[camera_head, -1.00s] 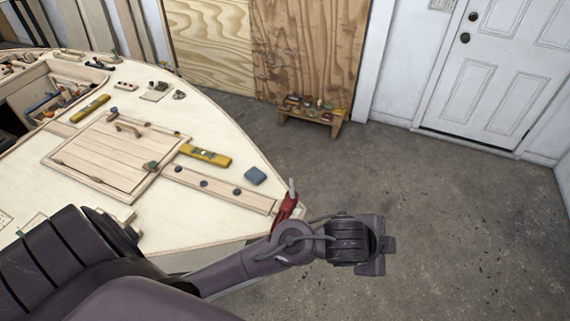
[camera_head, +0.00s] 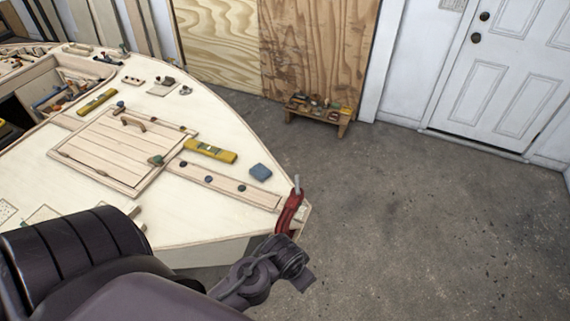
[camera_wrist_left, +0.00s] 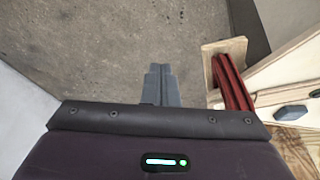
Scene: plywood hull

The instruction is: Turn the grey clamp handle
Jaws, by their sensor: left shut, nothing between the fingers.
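A red clamp (camera_head: 288,212) sits on the pointed tip of the plywood hull (camera_head: 215,222). In the left wrist view my left gripper's fingers (camera_wrist_left: 160,84) are shut together and empty. The red clamp (camera_wrist_left: 232,82) shows to their right, by a wooden pad (camera_wrist_left: 224,46); I cannot make out the grey handle there. My right gripper is not in view.
On the deck lie a blue block (camera_head: 261,172), a yellow level (camera_head: 211,151) and a wooden hatch (camera_head: 118,165). A low wooden bench (camera_head: 319,114) with small items stands by the plywood wall. The concrete floor (camera_head: 430,220) right of the hull is clear.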

